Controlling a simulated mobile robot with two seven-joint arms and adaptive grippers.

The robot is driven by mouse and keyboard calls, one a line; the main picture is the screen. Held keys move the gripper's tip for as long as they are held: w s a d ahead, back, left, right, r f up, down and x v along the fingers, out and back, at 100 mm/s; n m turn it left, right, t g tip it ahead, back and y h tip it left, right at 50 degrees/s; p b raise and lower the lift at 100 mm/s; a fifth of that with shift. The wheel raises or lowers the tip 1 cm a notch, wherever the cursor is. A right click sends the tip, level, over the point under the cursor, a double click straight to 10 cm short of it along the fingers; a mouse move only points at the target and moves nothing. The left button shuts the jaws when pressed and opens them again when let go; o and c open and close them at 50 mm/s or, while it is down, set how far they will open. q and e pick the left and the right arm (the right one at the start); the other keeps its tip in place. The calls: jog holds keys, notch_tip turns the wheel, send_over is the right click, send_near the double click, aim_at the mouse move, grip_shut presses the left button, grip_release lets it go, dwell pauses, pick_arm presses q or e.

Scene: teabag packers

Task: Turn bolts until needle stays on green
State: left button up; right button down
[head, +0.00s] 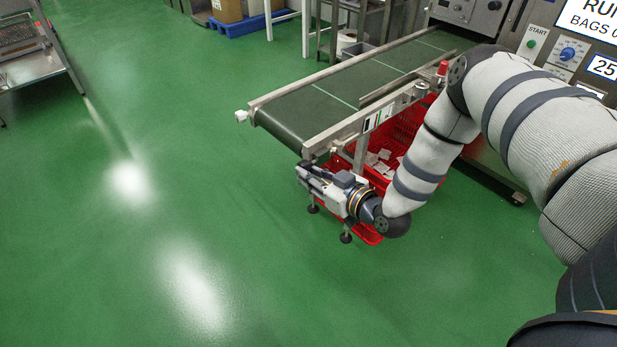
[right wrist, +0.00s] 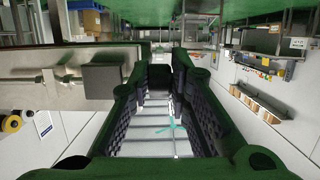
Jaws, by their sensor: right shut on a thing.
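The conveyor (head: 335,92) has a dark green belt and metal side rails. My right gripper (head: 303,172) is at the near corner of its free end, just below the side rail. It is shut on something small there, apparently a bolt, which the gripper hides. In the right wrist view its dark padded fingers (right wrist: 158,62) come in from the bottom and the gripped spot is unclear. A light end fitting (head: 241,116) shows at the conveyor's far corner. A small white panel with red and green marks (head: 378,118) is on the near rail; its needle cannot be read. My left gripper is out of view.
A red crate (head: 372,233) with several teabags (head: 378,160) stands under the conveyor beside my right arm. The packing machine (head: 530,45) is at the back right. A metal table (head: 35,68) is at the far left. The green floor left of the conveyor is clear.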

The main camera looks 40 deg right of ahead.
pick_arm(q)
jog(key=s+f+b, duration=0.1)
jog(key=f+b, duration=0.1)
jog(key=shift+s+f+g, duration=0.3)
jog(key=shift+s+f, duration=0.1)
pick_arm(e)
jog(key=t, duration=0.2)
jog(key=shift+w+f+t, duration=0.1)
jog(key=shift+f+t, duration=0.25)
jog(key=shift+t, duration=0.05)
pick_arm(q)
jog(key=shift+b, duration=0.3)
pick_arm(e)
jog(key=shift+r, duration=0.1)
jog(key=c, duration=1.5)
grip_release()
jog(key=shift+w, duration=0.1)
jog(key=s, duration=0.8)
jog(key=s+d, duration=0.1)
jog(key=s, duration=0.3)
